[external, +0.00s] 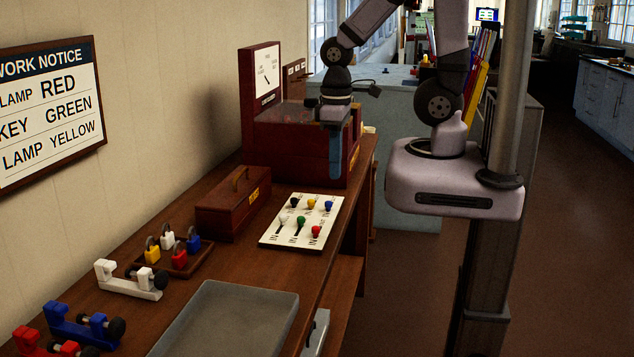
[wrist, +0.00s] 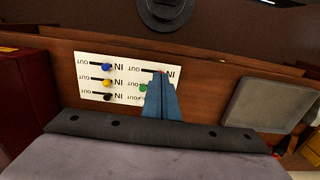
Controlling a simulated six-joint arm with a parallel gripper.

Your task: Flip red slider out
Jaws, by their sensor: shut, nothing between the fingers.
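The white slider panel (external: 268,239) lies on the wooden bench, with several coloured knobs in two rows. The red slider's knob (external: 316,231) is at the panel's right front corner. In the wrist view the red knob (wrist: 161,72) shows just past my fingertips, apparently at the right end of its slot, away from the OUT label; my fingers partly cover its surroundings. My gripper (external: 336,174) has blue fingers, shut and empty, pointing down. It is raised, beyond the panel in the external view, and seems apart from the knob. The white knob is hidden in the wrist view.
Green (external: 301,220), white (external: 283,218), black, yellow and blue knobs sit close to red. A wooden box (external: 225,210) is left of the panel, a dark red cabinet (external: 285,140) behind. A grey tray (external: 230,315) and padlocks stand nearer the camera.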

